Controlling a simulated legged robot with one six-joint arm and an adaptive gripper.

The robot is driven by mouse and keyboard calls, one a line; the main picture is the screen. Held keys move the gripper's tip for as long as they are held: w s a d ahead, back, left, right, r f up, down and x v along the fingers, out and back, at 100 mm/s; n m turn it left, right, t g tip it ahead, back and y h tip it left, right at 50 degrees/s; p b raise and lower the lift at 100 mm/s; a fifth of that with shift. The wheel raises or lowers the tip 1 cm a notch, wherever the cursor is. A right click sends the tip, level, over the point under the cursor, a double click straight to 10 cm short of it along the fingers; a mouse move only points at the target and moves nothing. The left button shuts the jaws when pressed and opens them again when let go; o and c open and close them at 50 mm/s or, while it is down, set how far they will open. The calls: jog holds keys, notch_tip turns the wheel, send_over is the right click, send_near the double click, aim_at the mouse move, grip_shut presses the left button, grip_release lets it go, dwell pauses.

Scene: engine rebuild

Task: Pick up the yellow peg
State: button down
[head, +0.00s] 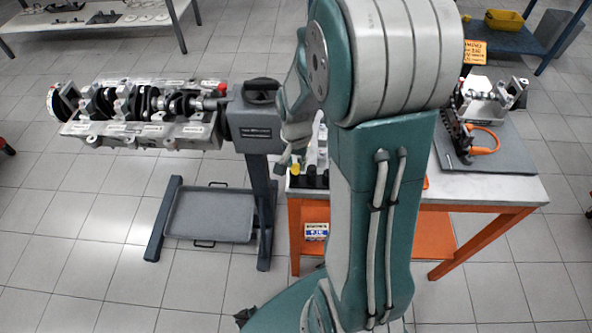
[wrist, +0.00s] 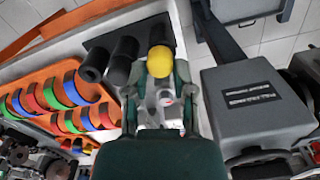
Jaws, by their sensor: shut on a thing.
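The yellow peg (wrist: 160,62) shows its round end between the fingertips of my gripper (wrist: 157,90) in the wrist view. My gripper is shut on it. In the head view the yellow peg (head: 296,169) is a small spot at the left end of the bench, just below my gripper (head: 289,160). My arm hides much of the bench there. I cannot tell whether the peg is clear of its dark holder.
Black pegs (wrist: 123,52) stand close left of the yellow one. An orange tray (wrist: 40,75) with coloured rings lies further left. A grey engine stand head (wrist: 240,100) is close on the right. The bench (head: 500,187) carries engine parts at its right end.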

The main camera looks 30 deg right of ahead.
aim_at(294, 166)
jog(key=shift+a+r, duration=0.1)
jog(key=shift+a, duration=0.15)
notch_tip(294, 166, up, 10)
dwell(0.5)
